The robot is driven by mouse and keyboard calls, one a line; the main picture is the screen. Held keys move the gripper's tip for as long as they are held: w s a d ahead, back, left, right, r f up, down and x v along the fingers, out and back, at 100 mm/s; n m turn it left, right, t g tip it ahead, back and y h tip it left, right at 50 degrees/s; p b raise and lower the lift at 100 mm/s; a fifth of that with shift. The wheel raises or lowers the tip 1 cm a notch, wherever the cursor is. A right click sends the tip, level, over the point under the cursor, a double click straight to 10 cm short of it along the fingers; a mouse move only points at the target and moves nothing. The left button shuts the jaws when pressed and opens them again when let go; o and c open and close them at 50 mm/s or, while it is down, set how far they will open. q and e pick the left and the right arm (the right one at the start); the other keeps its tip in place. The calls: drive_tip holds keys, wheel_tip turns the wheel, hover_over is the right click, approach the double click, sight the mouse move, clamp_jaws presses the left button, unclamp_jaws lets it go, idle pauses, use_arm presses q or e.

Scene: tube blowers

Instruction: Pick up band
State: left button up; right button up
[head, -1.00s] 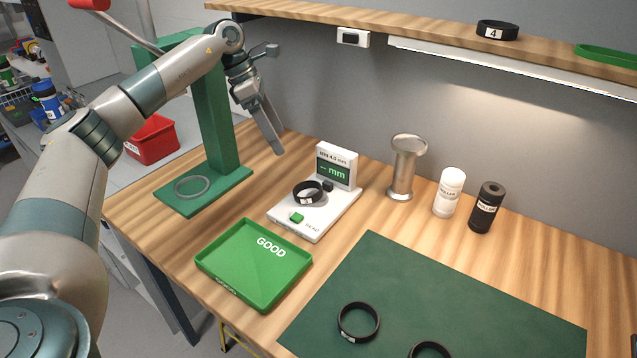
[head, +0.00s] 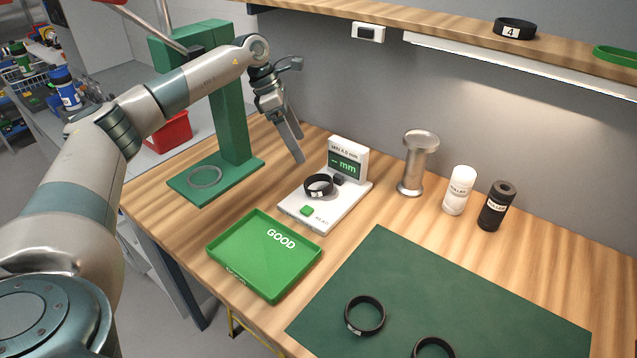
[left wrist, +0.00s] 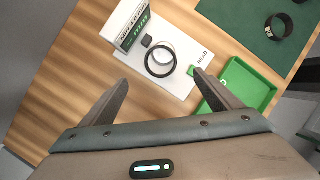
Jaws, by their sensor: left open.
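A black band (head: 319,186) with a small white label rests on the white measuring gauge (head: 297,214). In the left wrist view the band (left wrist: 147,62) lies on the gauge plate (left wrist: 183,82), ahead of the fingers. My left gripper (head: 294,146) is open and empty, above and behind the gauge, apart from the band. Its two spread fingers show in the left wrist view (left wrist: 160,82). Two more black bands lie on the green mat: one (head: 347,322) near its left part, another (head: 416,350) cut by the lower edge. My right gripper is not in view.
A green GOOD tray (head: 258,262) stands in front of the gauge. A green press stand (head: 230,125) is left of it. A metal spool (head: 414,165) and white (head: 459,190) and black (head: 495,207) bottles stand right. A shelf (head: 430,25) with bands runs above.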

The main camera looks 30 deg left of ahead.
use_arm(q)
drive_tip(key=p, duration=0.2)
approach(320, 187)
drive_tip(key=shift+w+d+f, duration=0.15)
drive_tip(key=shift+d+f, duration=0.15)
drive_tip(key=shift+f, duration=0.1)
drive_tip(key=shift+p+x, duration=0.9)
drive_tip(key=shift+p, duration=0.2)
drive_tip(key=shift+p+x, duration=0.5)
drive_tip(key=shift+x, duration=0.6)
drive_tip(key=shift+d+f, duration=0.1)
drive_tip(key=shift+f, duration=0.5)
drive_tip(key=c, duration=1.2)
